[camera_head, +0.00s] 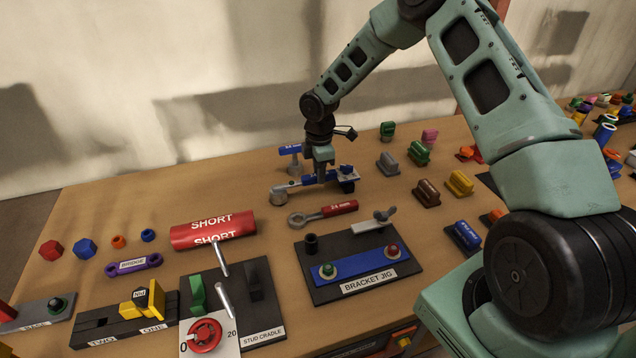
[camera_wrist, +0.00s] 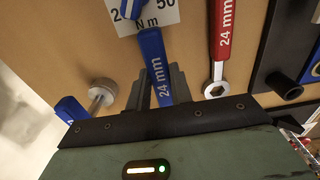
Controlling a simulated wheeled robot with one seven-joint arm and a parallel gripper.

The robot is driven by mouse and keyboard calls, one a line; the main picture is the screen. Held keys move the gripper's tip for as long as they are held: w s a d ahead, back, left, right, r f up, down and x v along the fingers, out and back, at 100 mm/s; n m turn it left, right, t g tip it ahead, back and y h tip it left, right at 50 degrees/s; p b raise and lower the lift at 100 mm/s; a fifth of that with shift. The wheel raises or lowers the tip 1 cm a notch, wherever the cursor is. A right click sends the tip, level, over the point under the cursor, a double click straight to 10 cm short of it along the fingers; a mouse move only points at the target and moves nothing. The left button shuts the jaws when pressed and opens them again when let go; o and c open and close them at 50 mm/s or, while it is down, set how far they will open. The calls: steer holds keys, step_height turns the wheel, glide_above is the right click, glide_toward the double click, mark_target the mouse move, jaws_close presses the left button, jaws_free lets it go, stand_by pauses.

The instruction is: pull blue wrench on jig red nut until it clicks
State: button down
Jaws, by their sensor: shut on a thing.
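My gripper (camera_head: 321,172) is shut on the handle of a blue wrench (camera_head: 308,182), behind the bracket jig. In the wrist view the blue wrench (camera_wrist: 154,57), marked 24 mm, runs between the two fingers (camera_wrist: 160,88); its jaw end is hidden. The bracket jig (camera_head: 331,294) is a black board with a blue bar (camera_head: 357,264) on it. The red nut (camera_head: 391,251) is at the bar's right end and a green nut (camera_head: 327,271) at its left end. The wrench is apart from the red nut.
A red wrench (camera_head: 337,209) lies between my gripper and the jig. A second blue-handled tool (camera_head: 289,150) is just behind my gripper. A grey clamp lever (camera_head: 374,221) and a black post (camera_head: 311,243) stand on the jig. Coloured blocks lie to the right.

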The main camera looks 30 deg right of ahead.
steer(key=shift+r, duration=0.2)
steer(key=shift+r+p, duration=2.1)
steer(key=shift+r, duration=0.65)
steer(key=shift+f, duration=0.1)
